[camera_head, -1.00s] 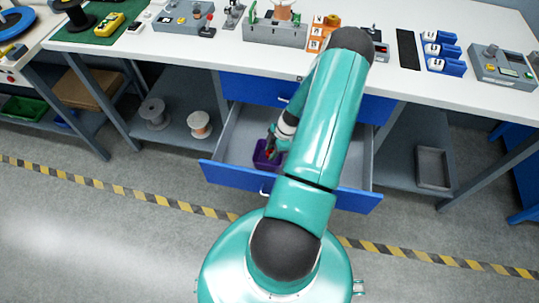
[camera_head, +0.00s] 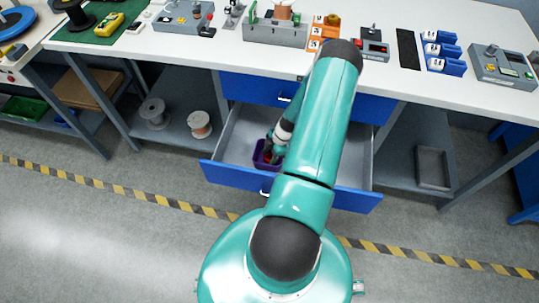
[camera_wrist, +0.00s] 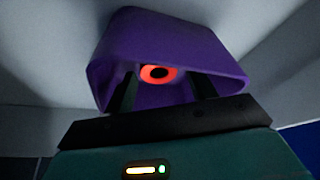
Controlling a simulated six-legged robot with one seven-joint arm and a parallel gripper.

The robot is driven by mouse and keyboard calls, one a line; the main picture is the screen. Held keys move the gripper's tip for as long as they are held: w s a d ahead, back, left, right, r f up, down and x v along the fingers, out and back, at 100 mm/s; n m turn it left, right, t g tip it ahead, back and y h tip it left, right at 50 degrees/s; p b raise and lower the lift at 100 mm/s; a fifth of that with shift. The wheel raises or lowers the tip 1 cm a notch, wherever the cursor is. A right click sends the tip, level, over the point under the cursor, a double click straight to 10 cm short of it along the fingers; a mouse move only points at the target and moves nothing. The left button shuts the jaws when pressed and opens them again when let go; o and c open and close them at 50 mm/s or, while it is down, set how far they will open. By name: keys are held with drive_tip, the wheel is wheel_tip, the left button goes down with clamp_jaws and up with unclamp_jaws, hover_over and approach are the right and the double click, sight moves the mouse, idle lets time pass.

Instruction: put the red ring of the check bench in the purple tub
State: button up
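The purple tub (camera_head: 257,157) stands in the open drawer, partly hidden by my arm; it fills the upper middle of the wrist view (camera_wrist: 185,38). The red ring (camera_wrist: 147,74) shows inside the tub in the wrist view, between and beyond my fingertips, with visible gaps to both fingers. My gripper (camera_wrist: 165,90) is open, with its two dark fingers apart at the tub's mouth. In the head view, my gripper (camera_head: 272,156) is low at the tub, its fingers hard to make out.
The open blue-fronted drawer (camera_head: 225,177) surrounds the tub. The white bench top (camera_head: 240,52) above carries several devices, including an orange block set and blue blocks. Two spools stand on the lower shelf at left (camera_head: 175,125). The floor in front is clear.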

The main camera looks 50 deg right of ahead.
drive_tip(key=v, duration=1.2)
drive_tip(key=w+a+r+m+h, duration=0.1)
drive_tip(key=w+a+r, duration=0.4)
drive_tip(key=r, duration=0.4)
drive_tip(key=w+a+r+m+g+h, duration=0.1)
drive_tip(key=w+a+r+m+h, duration=0.1)
drive_tip(key=a+r, duration=0.65)
drive_tip(key=w+a+r+m+h, duration=0.1)
drive_tip(key=w+a+r, duration=0.3)
drive_tip(key=r, duration=0.7)
drive_tip(key=s+a+r+m+t, duration=0.2)
drive_tip(key=s+a+r, duration=0.3)
drive_tip(key=a, duration=0.6)
drive_tip(key=s+a+r+m+t, duration=0.2)
drive_tip(key=s+a+r+m, duration=0.2)
drive_tip(key=a+r, duration=0.6)
drive_tip(key=shift+s+a+r+m, duration=0.35)
drive_tip(key=shift+s+a, duration=0.2)
drive_tip(key=shift+s, duration=0.4)
